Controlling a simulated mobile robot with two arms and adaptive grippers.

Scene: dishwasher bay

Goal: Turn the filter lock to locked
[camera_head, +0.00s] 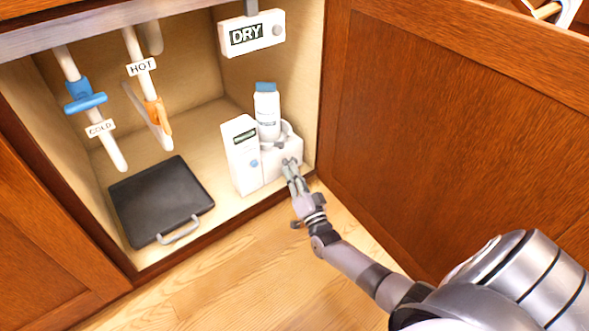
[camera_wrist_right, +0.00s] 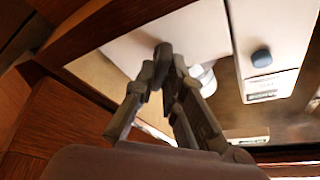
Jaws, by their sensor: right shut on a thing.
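A white filter housing (camera_head: 289,152) stands at the right of the cabinet floor, with a white bottle-shaped filter (camera_head: 267,112) with a blue cap upright in it. My right gripper (camera_head: 289,167) is at the front of the housing, its fingers shut on a small grey knob, which I take to be the filter lock (camera_wrist_right: 162,52). In the right wrist view, the knob is between the fingertips of the right gripper (camera_wrist_right: 164,76), against the white housing. The fingers hide much of the knob, and I cannot read its lock position. My left gripper is not in view.
A white box with a blue button (camera_head: 254,163) stands left of the housing. A black tray (camera_head: 160,198) lies on the cabinet floor. Cold (camera_head: 85,97) and hot (camera_head: 157,116) valves hang at left. A DRY sensor box (camera_head: 251,34) is above. The open door (camera_head: 450,130) borders my arm's right.

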